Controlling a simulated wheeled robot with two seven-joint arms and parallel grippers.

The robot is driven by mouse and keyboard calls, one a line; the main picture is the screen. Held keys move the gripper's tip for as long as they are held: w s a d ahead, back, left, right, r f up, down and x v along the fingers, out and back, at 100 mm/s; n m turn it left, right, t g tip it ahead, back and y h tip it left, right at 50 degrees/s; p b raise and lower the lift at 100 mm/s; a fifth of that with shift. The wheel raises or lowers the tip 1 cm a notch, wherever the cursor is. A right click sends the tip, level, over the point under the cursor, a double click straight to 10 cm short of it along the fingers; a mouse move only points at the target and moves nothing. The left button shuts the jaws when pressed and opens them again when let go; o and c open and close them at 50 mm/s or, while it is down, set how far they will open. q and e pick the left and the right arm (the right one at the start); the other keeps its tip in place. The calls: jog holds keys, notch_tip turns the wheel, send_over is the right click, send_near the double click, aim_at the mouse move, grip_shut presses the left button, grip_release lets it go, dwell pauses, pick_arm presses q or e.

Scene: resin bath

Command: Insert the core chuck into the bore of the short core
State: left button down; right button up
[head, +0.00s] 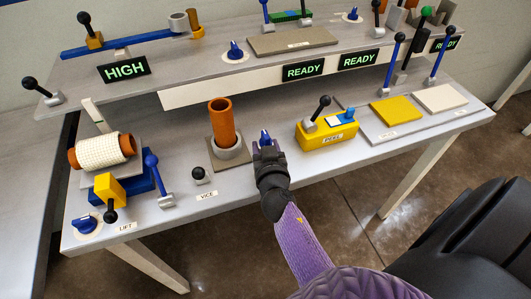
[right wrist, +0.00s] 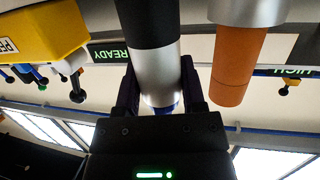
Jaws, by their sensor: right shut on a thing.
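The short core appears to be the orange tube (head: 222,118) standing upright in a grey vice ring (head: 229,152), its open bore at the top. In the right wrist view the same tube (right wrist: 236,68) shows inverted. My right gripper (head: 266,147) is to the right of it, apart from it. The gripper is shut on the core chuck (right wrist: 157,70), a silver and black cylinder with a blue end (head: 265,135). In the head view the arm and gripper hide most of the chuck; whether its lower end touches the bench cannot be told. My left gripper is not in view.
A yellow box (head: 328,131) with a black-knobbed lever stands right of the gripper. A cream-wrapped orange core (head: 102,150) lies at the left, behind a yellow and blue block. A raised shelf (head: 190,72) with READY signs runs behind. Bare bench lies in front of the vice.

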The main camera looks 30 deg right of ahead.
grip_shut()
